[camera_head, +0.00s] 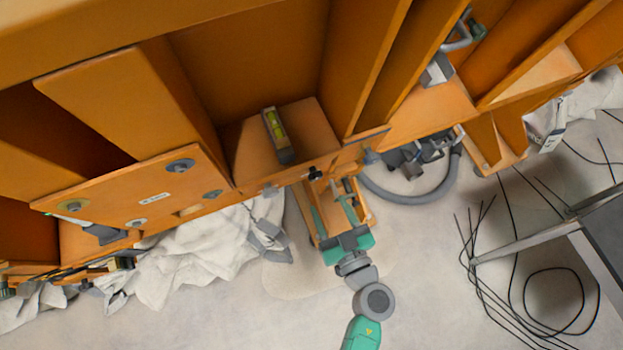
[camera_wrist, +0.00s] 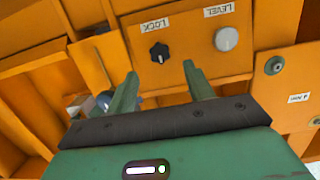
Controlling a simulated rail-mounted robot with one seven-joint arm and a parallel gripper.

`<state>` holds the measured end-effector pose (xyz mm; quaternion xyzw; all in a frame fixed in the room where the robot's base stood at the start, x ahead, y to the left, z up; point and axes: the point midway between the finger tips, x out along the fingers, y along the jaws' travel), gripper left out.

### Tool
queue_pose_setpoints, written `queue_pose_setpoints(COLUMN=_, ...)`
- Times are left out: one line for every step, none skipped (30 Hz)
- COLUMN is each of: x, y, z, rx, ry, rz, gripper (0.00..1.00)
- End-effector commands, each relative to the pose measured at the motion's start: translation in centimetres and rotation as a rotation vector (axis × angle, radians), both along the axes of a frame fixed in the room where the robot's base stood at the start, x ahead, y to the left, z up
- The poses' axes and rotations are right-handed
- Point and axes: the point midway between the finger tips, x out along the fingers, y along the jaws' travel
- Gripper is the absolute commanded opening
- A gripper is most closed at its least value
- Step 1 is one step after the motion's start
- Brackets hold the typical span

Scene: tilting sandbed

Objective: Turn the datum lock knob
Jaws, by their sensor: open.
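The lock knob (camera_wrist: 159,52) is a black star-shaped knob on an orange panel. A label reading LOCK, upside down in the wrist view, sits just above it. It shows small and dark in the head view (camera_head: 315,173), on the front edge of the orange frame. My gripper (camera_wrist: 160,73) has its two green fingers spread apart and nothing between them. In the wrist view the knob appears just beyond the fingertips, roughly between them. In the head view my gripper (camera_head: 325,193) points toward the frame, just below the knob.
A round grey knob (camera_wrist: 227,39) labelled LEVEL is right of the lock knob. A spirit level (camera_head: 277,135) lies on the orange ledge. A grey hose (camera_head: 425,198) curves at right, and white cloth (camera_head: 205,255) lies at left. Black cables (camera_head: 545,300) lie on the floor.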

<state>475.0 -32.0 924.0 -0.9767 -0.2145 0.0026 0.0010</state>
Motion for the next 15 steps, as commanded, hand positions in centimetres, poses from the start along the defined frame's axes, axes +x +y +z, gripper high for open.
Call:
queue_pose_setpoints(x=0.4, y=0.2, z=-0.1, rx=0.000, ry=-0.002, rz=0.001, gripper=0.52)
queue_pose_setpoints(x=0.8, y=0.4, z=-0.1, rx=0.000, ry=-0.002, rz=0.001, gripper=0.52)
queue_pose_setpoints(x=1.5, y=0.7, z=-0.1, rx=-0.001, ry=-0.004, rz=0.001, gripper=0.52)
queue_pose_setpoints(x=2.0, y=0.9, z=-0.1, rx=0.000, ry=-0.004, rz=0.001, gripper=0.52)
queue_pose_setpoints(x=2.6, y=1.2, z=-0.1, rx=-0.001, ry=-0.005, rz=0.002, gripper=0.52)
queue_pose_setpoints(x=3.4, y=1.6, z=-0.1, rx=-0.002, ry=-0.006, rz=0.001, gripper=0.52)
queue_pose_setpoints(x=3.9, y=1.8, z=-0.1, rx=-0.001, ry=-0.006, rz=0.001, gripper=0.52)
queue_pose_setpoints(x=4.4, y=2.0, z=-0.1, rx=-0.001, ry=-0.006, rz=0.001, gripper=0.52)
queue_pose_setpoints(x=5.0, y=2.3, z=-0.1, rx=-0.001, ry=-0.006, rz=0.000, gripper=0.52)
queue_pose_setpoints(x=5.4, y=2.5, z=-0.1, rx=-0.002, ry=-0.006, rz=-0.001, gripper=0.52)
queue_pose_setpoints(x=5.8, y=2.6, z=-0.1, rx=-0.002, ry=-0.006, rz=-0.001, gripper=0.52)
queue_pose_setpoints(x=6.2, y=2.8, z=0.0, rx=-0.001, ry=-0.006, rz=0.000, gripper=0.52)
queue_pose_setpoints(x=6.5, y=3.0, z=0.0, rx=0.000, ry=-0.004, rz=0.000, gripper=0.52)
queue_pose_setpoints(x=6.7, y=3.1, z=0.0, rx=0.000, ry=-0.004, rz=0.000, gripper=0.52)
queue_pose_setpoints(x=6.9, y=3.2, z=0.0, rx=0.000, ry=-0.004, rz=-0.001, gripper=0.52)
